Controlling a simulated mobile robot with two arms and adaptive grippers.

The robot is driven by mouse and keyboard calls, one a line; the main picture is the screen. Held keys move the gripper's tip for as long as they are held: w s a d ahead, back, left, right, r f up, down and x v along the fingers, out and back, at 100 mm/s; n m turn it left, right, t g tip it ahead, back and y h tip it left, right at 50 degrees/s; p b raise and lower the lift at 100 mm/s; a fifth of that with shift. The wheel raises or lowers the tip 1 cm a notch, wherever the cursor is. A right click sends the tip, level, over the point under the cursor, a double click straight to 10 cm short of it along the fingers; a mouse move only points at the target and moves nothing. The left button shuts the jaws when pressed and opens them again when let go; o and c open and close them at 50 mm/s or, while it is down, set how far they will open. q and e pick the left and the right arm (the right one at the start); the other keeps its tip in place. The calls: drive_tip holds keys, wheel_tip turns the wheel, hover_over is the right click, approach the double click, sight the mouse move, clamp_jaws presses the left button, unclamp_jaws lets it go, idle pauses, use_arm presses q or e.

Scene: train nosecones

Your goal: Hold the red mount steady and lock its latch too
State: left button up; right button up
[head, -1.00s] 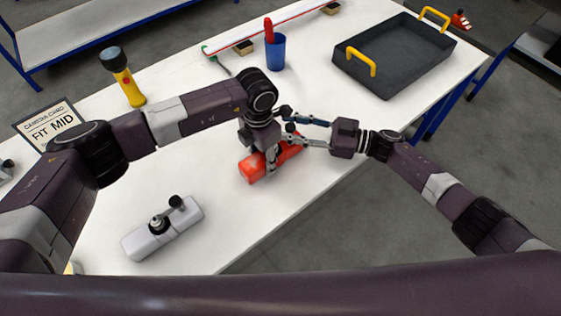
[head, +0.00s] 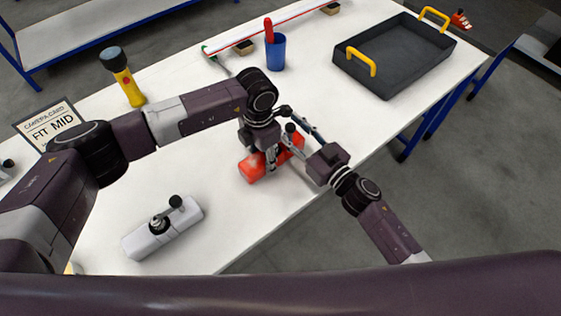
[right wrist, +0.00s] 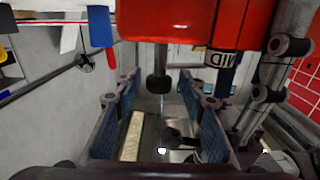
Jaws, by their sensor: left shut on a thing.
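The red mount (head: 252,168) lies on the white table in the head view, partly hidden by my left gripper. My left gripper (head: 272,158) comes down from above and is shut on the red mount. My right gripper (head: 290,132) is at the mount's far right end, coming from the lower right. In the right wrist view, its blue-padded fingers (right wrist: 158,108) stand apart, open. The red mount (right wrist: 180,20) fills the top of that view. A black knob (right wrist: 157,90), seemingly the latch's, shows between the fingers; I cannot tell whether they touch it. A label on the red mount reads MID.
A grey-white mount with a black knob (head: 150,240) lies at the front left. A yellow flashlight (head: 130,88), a FIT MID card (head: 50,123), a blue cup (head: 276,60) and a dark tray with yellow handles (head: 393,92) stand farther back. The table's front edge runs close by the red mount.

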drive_tip(key=shift+m+t+h, duration=0.6)
drive_tip(key=shift+m+h, duration=0.1)
drive_tip(key=shift+h, duration=0.2)
drive_tip(key=v, duration=1.2)
drive_tip(key=s+a+r+m+g+y, duration=0.2)
drive_tip(key=m+g, duration=0.6)
drive_tip(key=m, duration=0.7)
drive_tip(key=s+a+r+m+g+y, duration=0.3)
drive_tip(key=a+m+g, duration=0.4)
drive_tip(key=m, duration=0.8)
drive_tip(key=r+g+y, duration=0.1)
drive_tip(key=g+y, duration=0.1)
drive_tip(key=shift+r+y, duration=0.3)
drive_tip(key=shift+r, duration=0.1)
drive_tip(key=shift+o, duration=0.3)
